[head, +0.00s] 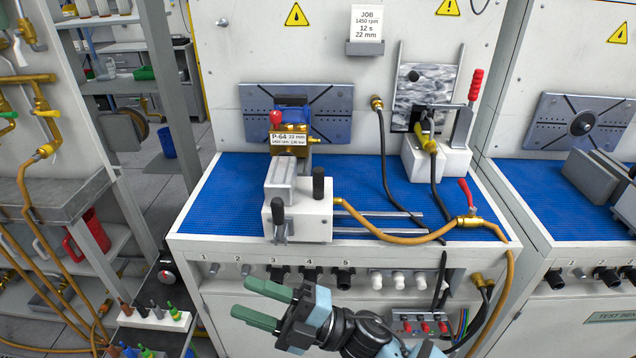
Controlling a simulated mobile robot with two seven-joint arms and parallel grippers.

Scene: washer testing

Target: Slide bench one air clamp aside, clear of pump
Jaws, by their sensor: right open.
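The air clamp (298,216) is a white block with a grey jaw block and black knobs. It sits at the front of the bench one top, at the left end of two metal rails (390,222). An orange hose (390,236) joins its right side. The pump (291,132), brass and blue with a red knob and a P-64 label, stands just behind the clamp against a dark plate. The clamp's jaw block overlaps the pump's lower part in view; I cannot tell whether they touch. My right gripper (243,298) is open and empty, in front of the bench's front panel, below the clamp. My left gripper is not in view.
A red-handled toggle clamp (457,130) stands at the back right of the blue mat (225,195). A black hose (388,175) crosses the mat. A red-levered brass valve (468,218) sits at the right front edge. The mat left of the clamp is free.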

